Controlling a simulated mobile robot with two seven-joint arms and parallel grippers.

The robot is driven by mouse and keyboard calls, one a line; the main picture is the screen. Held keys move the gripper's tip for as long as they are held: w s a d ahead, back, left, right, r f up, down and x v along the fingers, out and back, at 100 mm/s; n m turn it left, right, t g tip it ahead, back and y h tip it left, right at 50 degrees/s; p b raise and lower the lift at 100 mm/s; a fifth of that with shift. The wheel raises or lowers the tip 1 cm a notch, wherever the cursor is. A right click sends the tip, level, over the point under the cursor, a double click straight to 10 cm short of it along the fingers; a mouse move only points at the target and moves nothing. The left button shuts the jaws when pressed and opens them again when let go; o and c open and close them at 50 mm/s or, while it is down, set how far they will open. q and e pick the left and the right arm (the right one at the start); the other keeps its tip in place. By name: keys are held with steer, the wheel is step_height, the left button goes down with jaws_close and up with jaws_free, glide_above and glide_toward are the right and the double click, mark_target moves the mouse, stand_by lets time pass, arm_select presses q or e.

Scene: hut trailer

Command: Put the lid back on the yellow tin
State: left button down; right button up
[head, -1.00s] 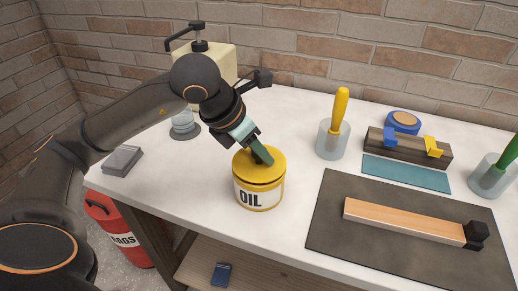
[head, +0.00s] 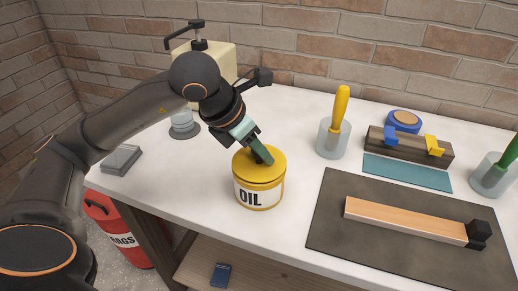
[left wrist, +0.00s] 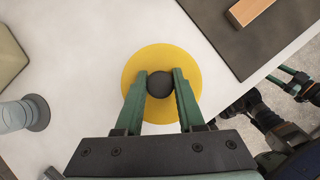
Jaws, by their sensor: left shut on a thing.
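The yellow tin (head: 262,194) with an OIL label stands upright on the white workbench. Its yellow lid (head: 272,173) is on top of the tin's mouth and looks about level; I cannot tell if it is fully seated. My left gripper (head: 262,157) comes down at a slant and is shut on the lid's dark round knob. In the left wrist view the two green fingers hold the knob (left wrist: 160,85) from both sides, over the yellow lid (left wrist: 160,56). The lid hides the tin there. My right gripper (left wrist: 286,77) shows at the right edge, its fingers apart and empty.
Right of the tin are a dark mat (head: 335,232) with a wooden bar (head: 400,221), and a glass holding a yellow-handled tool (head: 341,105). A grey block (head: 121,160) lies at left. A cream canister (head: 215,62) stands behind. Bench around the tin is clear.

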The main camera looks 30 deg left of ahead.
stand_by(0.3)
arm_select(q)
steer(key=shift+c, duration=2.2)
jaws_free()
steer(key=shift+o, duration=0.3)
steer(key=o, duration=0.4)
steer(key=shift+r+p, duration=2.75)
steer(key=shift+r, duration=0.75)
steer(key=shift+c, duration=0.3)
